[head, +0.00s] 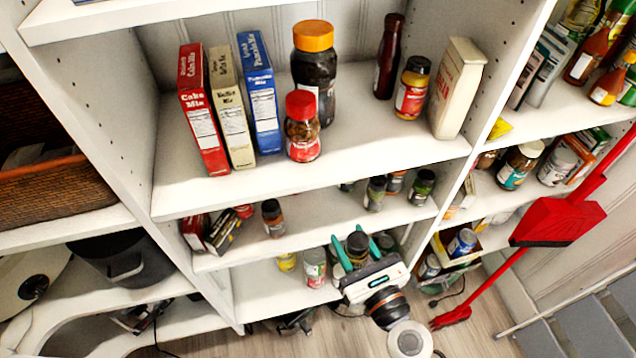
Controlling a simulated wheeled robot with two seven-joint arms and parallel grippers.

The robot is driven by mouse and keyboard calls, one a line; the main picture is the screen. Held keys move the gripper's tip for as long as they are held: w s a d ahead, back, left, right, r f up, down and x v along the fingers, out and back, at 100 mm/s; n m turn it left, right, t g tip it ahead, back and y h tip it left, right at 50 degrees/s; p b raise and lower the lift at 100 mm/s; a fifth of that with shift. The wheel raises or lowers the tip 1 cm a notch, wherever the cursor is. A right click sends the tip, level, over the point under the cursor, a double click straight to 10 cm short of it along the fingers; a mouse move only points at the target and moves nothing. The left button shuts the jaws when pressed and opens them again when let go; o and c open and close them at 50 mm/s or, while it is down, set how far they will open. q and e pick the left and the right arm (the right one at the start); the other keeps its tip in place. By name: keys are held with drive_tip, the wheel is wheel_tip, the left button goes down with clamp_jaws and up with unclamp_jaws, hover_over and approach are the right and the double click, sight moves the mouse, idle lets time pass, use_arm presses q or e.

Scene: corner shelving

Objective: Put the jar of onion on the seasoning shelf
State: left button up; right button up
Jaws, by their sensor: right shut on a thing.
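My right gripper (356,248), with teal fingers, is low in the middle of the head view. It is shut on a small jar with a dark lid (357,241), seen from above. Its label is hidden, so I cannot read whether it is onion. The gripper and jar are in front of or at the lower shelf (262,305); the exact depth is unclear. The middle shelf (320,221) above it holds small seasoning jars, one at the left (272,218) and several at the right (375,193). My left gripper is not in view.
Cans (314,267) stand on the lower shelf left of the gripper. The top shelf (380,157) holds boxes, jars and a bottle. The middle shelf has bare room between its left jar and right jars. A red broom or dustpan (560,222) stands at the right.

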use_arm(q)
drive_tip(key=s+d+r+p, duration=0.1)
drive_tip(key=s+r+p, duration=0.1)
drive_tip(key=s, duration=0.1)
use_arm(e)
drive_tip(key=w+d+x, duration=0.1)
drive_tip(key=d+x, duration=0.1)
drive_tip(key=x, duration=1.3)
drive_tip(key=f+b, duration=0.3)
drive_tip(key=f, duration=0.1)
drive_tip(key=shift+w, duration=0.3)
wheel_tip(320, 180, down, 2)
drive_tip(key=b, duration=0.2)
drive_tip(key=shift+f+b, duration=0.25)
drive_tip(key=shift+b, duration=0.1)
drive_tip(key=shift+w+f, duration=0.15)
drive_tip(key=shift+f, duration=0.2)
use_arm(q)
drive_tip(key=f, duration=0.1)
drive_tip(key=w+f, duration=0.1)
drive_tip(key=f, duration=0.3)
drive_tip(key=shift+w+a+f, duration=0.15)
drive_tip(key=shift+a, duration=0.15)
use_arm(e)
drive_tip(key=shift+w+r, duration=0.1)
